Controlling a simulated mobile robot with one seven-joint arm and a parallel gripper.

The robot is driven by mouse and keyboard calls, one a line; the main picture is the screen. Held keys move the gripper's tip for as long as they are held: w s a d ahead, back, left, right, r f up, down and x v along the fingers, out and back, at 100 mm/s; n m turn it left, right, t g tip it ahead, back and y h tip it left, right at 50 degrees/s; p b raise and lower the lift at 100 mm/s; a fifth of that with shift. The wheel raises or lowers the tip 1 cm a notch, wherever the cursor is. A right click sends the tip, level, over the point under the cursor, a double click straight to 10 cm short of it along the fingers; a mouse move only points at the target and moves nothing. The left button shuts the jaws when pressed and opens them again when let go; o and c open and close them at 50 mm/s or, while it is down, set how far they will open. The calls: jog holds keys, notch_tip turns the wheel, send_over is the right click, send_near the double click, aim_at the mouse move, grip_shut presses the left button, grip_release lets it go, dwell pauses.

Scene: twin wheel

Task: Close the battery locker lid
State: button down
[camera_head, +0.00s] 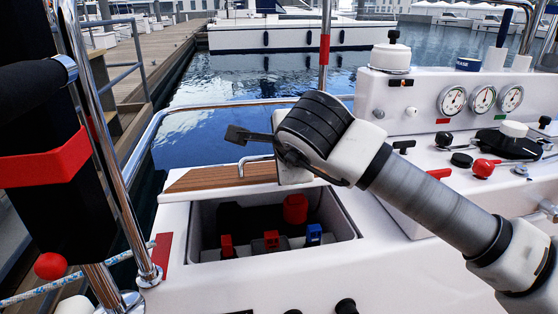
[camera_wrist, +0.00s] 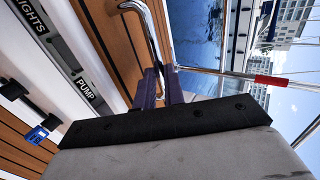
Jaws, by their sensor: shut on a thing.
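The battery locker (camera_head: 340,215) is an open recess in the white console, with red and blue fittings visible inside. A teak-faced panel, apparently its lid (camera_head: 215,179), lies along the far edge and leaves the recess uncovered. A bent steel handle (camera_head: 243,163) rises from the teak. In the wrist view the teak (camera_wrist: 105,45) and the handle (camera_wrist: 147,22) are close ahead. My gripper (camera_wrist: 161,84) is shut on the handle, with a dark finger on either side. In the head view, my wrist hides the fingertips and part of the handle.
A steel rail (camera_head: 158,125) curves behind the locker, and a post (camera_head: 325,60) stands beyond. Gauges (camera_head: 482,99) and a red knob (camera_head: 482,168) are to the right. A dark padded post (camera_head: 35,190) stands at left. Labelled strips (camera_wrist: 80,85) show in the wrist view.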

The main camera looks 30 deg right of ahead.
jog(key=s+a+f+b, duration=0.1)
jog(key=s+f+b, duration=0.2)
jog(key=f+b, duration=0.6)
jog(key=shift+s+f+t+b, duration=0.4)
jog(key=shift+b, duration=0.25)
jog(key=c, duration=1.5)
grip_release()
jog(key=shift+s+r, duration=0.1)
